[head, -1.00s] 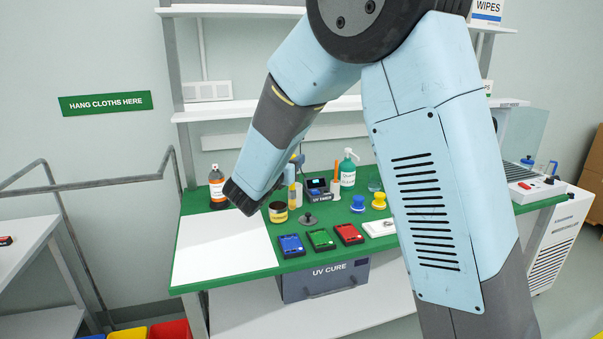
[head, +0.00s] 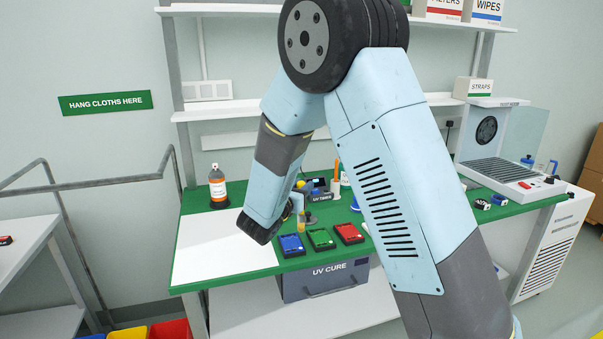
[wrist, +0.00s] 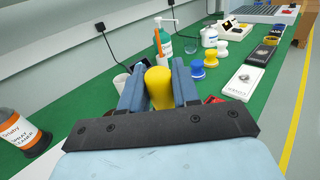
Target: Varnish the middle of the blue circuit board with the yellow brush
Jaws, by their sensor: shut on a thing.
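The yellow brush (wrist: 158,88) is gripped between the blue fingers of my gripper (wrist: 158,78) in the wrist view. In the head view, my gripper (head: 298,203) is partly hidden by my forearm, and the brush's lower end (head: 301,228) points down near the back edge of the blue circuit board (head: 291,245). I cannot tell whether it touches anything. The blue board lies flat on the green bench, left of a green board (head: 320,238) and a red board (head: 349,233). The blue board is hidden in the wrist view.
A white sheet (head: 212,248) covers the bench's left part. An orange-labelled spray bottle (head: 217,188) stands behind it. The UV timer (head: 320,191) is behind the boards. A pump bottle (wrist: 164,48) and blue and yellow spools (wrist: 197,68) stand on the bench in the wrist view.

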